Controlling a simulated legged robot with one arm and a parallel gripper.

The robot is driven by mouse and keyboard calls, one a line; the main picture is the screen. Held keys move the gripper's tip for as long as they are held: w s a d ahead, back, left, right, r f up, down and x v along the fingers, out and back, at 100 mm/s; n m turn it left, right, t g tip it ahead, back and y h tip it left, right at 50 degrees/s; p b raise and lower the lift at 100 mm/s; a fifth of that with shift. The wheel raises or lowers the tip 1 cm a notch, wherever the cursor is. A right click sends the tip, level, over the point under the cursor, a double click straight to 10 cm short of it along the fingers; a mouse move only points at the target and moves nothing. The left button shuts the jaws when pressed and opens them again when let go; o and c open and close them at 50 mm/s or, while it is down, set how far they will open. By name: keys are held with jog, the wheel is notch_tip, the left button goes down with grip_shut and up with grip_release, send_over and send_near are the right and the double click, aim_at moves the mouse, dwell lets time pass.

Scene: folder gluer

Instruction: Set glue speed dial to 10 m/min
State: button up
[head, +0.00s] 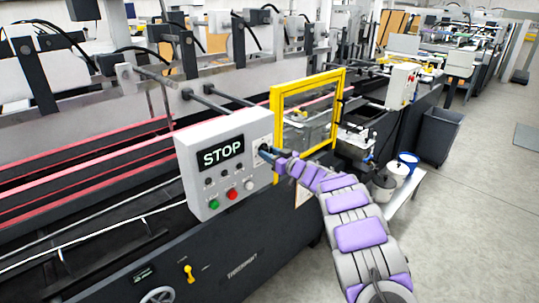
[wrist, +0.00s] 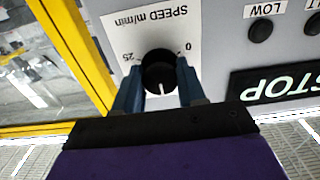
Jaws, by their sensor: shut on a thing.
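The speed dial (wrist: 158,74) is a round black knob on a white label marked "SPEED m/min" in the wrist view, where the panel appears upside down. The marks 25 and 0 show beside it. A white pointer line on the knob points toward the bottom of the picture, and the scale there is hidden. My gripper (wrist: 158,80) has one blue finger on each side of the knob and is shut on it. In the head view my gripper (head: 268,153) reaches the right part of the grey control box (head: 195,155) and mostly covers the dial.
The box has a display (head: 221,153) reading "STOP", a red button (head: 232,195) and a green button (head: 214,205). A yellow guard frame (head: 308,85) stands just right of the box. Clear floor (head: 480,200) lies at the right.

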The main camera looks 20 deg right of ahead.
jog(key=shift+n, duration=0.4)
jog(key=n+b, duration=0.1)
jog(key=n, duration=0.4)
jog(key=n+b, duration=0.1)
jog(key=n, duration=0.4)
jog(key=shift+d+f+n, duration=0.15)
jog(key=shift+d+n, duration=0.05)
jog(key=shift+n, duration=0.2)
dwell(0.6)
jog(key=o, duration=1)
jog(key=shift+o, duration=0.2)
jog(key=p+v, duration=0.2)
jog(key=v, duration=1.5)
jog(key=shift+s+p, duration=0.2)
jog(key=shift+p, duration=0.1)
jog(key=shift+d, duration=0.1)
